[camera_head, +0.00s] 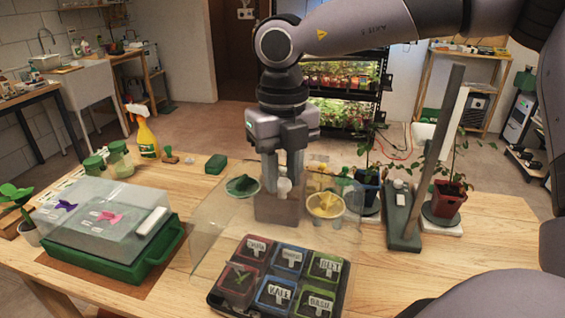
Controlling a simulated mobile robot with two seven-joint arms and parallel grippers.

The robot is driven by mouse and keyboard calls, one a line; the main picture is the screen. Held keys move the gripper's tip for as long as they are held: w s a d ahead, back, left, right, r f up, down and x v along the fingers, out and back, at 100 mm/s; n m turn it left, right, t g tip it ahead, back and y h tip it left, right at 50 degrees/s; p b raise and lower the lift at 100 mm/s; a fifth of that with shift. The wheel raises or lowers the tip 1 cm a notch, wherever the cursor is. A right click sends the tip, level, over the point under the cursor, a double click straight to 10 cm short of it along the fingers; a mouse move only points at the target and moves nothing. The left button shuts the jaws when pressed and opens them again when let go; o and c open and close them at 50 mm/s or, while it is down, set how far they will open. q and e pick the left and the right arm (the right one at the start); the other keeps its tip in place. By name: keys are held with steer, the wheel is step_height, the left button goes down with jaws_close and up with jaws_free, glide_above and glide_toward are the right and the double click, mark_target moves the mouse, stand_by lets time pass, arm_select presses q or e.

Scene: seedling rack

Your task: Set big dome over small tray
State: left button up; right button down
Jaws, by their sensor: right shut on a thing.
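My right gripper (284,178) comes down from above and is shut on the top of a clear dome (212,228). Its fingers sit around a pale knob. The dome looks held up over the table, behind and partly above a small black tray (216,300). The tray holds several labelled seedling pots, with tags such as BEET, KALE and BASIL. Because the dome is see-through, I cannot tell exactly where its front lower edge lies relative to the tray. My left gripper is not in view.
A green tray (150,262) with a cloudy lid (95,218) stands at the left. A yellow spray bottle (146,138), green-lidded jars (121,160) and a green block (215,164) stand behind. Potted plants, one in a red pot (447,200), and a grey upright stand (402,222) are at the right.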

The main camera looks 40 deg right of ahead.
mark_target(282, 182)
steer(key=shift+f+b, duration=0.8)
steer(key=shift+f, duration=0.8)
step_height(282, 182, down, 9)
steer(key=b, duration=0.9)
steer(key=c, duration=0.8)
jaws_free()
steer(key=shift+o, duration=0.2)
steer(key=shift+r, duration=0.1)
